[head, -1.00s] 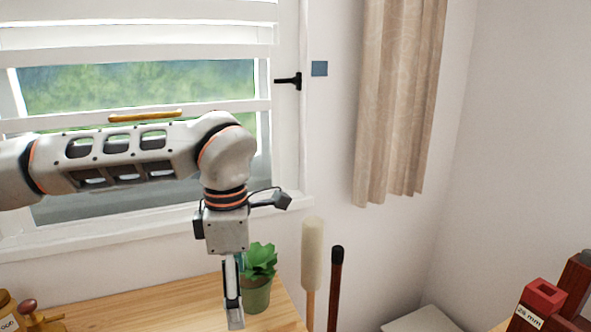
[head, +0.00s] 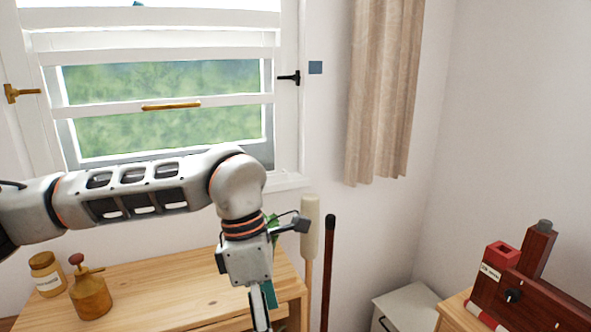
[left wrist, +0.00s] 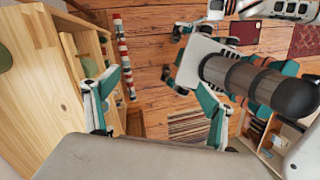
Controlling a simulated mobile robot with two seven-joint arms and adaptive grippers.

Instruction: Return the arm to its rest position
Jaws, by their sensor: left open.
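My left arm reaches in from the left in the head view, with its forearm across the front of the window. My left gripper (head: 262,306) hangs down in front of the wooden table's right part, and the bottom edge of the picture partly cuts it off. In the left wrist view its two teal-and-white fingers (left wrist: 158,100) are spread apart, with nothing between them. My right gripper is not seen.
A wooden table (head: 150,285) holds an ochre bottle (head: 92,296) and a labelled jar (head: 47,274). A green plant (head: 272,225) is mostly behind my arm. A pale-headed pole (head: 310,228) and a dark stick (head: 329,270) stand right of the table. The window (head: 160,130) is behind.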

